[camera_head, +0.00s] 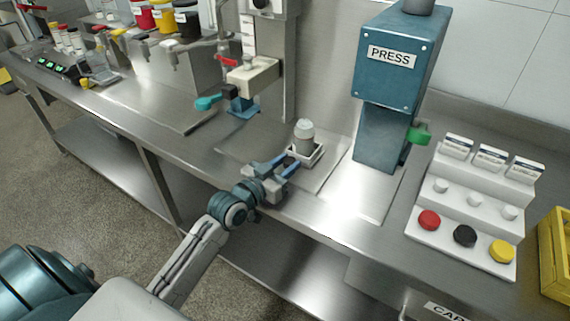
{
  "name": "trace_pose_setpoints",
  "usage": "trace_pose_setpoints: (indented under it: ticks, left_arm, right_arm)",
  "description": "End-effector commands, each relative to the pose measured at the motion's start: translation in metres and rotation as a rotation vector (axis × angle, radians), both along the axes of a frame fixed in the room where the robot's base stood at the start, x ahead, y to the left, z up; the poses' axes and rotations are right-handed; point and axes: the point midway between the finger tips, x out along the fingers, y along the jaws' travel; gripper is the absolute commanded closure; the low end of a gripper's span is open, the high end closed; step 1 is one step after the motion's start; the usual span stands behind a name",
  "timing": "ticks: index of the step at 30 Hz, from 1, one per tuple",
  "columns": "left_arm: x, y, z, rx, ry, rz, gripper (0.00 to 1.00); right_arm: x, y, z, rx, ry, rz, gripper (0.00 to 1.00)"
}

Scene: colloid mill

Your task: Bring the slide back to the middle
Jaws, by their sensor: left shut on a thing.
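The slide (318,153) is a small white square tray on the steel bench, between the filling stand on the left and the press on the right. A grey-white bottle (304,138) stands upright in it. My left gripper (289,163) reaches in from the front left with its blue fingers at the slide's near left edge. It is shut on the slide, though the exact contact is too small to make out. My right gripper is out of view.
A white stepped rack (425,239) of caps and a yellow crate (553,255) are farther right.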

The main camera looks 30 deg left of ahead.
Motion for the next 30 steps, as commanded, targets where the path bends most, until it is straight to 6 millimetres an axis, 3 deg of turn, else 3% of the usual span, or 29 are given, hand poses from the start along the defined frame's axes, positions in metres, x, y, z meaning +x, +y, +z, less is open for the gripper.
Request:
trace_pose_setpoints:
  ticks: [3, 4, 7, 17, 24, 30]
  left_arm:
    - [0.000, 0.000, -0.001, -0.001, 0.001, 0.000, 1.00]
    - [0.000, 0.000, -0.001, -0.001, 0.001, 0.000, 0.68]
    - [0.000, 0.000, -0.001, -0.001, 0.001, 0.000, 0.48]
    - [-0.002, 0.001, 0.000, -0.001, 0.000, 0.000, 0.48]
    - [-0.030, 0.007, -0.001, 0.004, 0.002, -0.002, 0.48]
    - [-0.066, 0.017, 0.001, 0.005, 0.006, 0.001, 0.48]
  right_arm:
    - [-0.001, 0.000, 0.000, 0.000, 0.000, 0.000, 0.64]
    - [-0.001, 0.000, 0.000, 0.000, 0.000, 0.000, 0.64]
    - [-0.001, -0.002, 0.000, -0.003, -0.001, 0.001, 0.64]
    - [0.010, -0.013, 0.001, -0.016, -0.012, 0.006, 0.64]
    - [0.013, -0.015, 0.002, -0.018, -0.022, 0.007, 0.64]
    - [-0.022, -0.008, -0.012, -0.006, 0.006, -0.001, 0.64]
